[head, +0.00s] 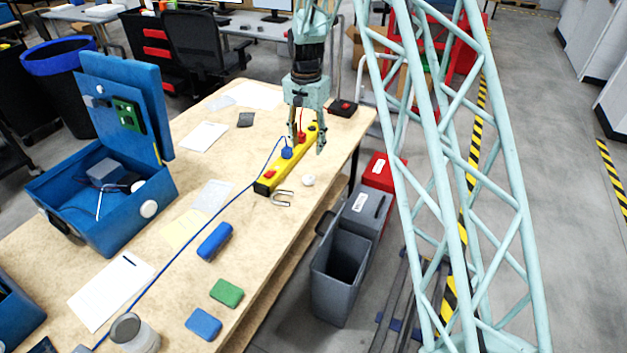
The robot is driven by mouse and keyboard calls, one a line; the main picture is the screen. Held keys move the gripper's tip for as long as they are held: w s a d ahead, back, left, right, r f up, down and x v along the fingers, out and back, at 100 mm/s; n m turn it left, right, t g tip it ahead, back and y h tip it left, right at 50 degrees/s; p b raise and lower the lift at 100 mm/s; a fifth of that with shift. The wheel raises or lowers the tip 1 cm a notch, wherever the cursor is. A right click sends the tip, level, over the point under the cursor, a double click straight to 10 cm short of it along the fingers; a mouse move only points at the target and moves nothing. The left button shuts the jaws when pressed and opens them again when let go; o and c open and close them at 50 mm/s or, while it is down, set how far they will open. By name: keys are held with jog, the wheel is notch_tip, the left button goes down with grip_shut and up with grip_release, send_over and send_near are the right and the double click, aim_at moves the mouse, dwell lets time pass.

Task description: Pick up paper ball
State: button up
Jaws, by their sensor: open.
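A small white paper ball (308,180) lies on the wooden table (262,218) near its right edge. It sits just right of a yellow bar (274,176) with red and blue parts on top. My gripper (306,146) is open and points down over the yellow bar. It appears above and behind the paper ball in the picture, apart from it. Nothing shows between its fingers except part of the yellow bar and its red part behind them.
A metal U-shaped piece (282,196) lies close to the ball. A blue cable crosses the table from the bar. Grey bins (340,262) and a red bin (384,172) stand along the table's right side. An open blue case (120,205) stands at left.

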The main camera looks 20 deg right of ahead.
jog(key=shift+w+d+f, duration=0.2)
jog(key=shift+w+f, duration=0.05)
jog(key=shift+f, duration=0.3)
jog(key=shift+w+d+f, duration=0.2)
jog(key=shift+w+f, duration=0.05)
jog(key=shift+f, duration=0.3)
send_over(309, 175)
jog(key=shift+s+a+f+b, duration=0.1)
jog(key=shift+f+b, duration=0.1)
jog(key=shift+f, duration=1.95)
jog(key=shift+s+f+b, duration=0.1)
jog(key=shift+f+b, duration=0.05)
jog(key=shift+f, duration=2)
jog(key=shift+w+f+b, duration=0.1)
jog(key=shift+f+b, duration=0.2)
jog(key=shift+f, duration=2.35)
jog(key=shift+c, duration=0.2)
jog(key=c, duration=0.6)
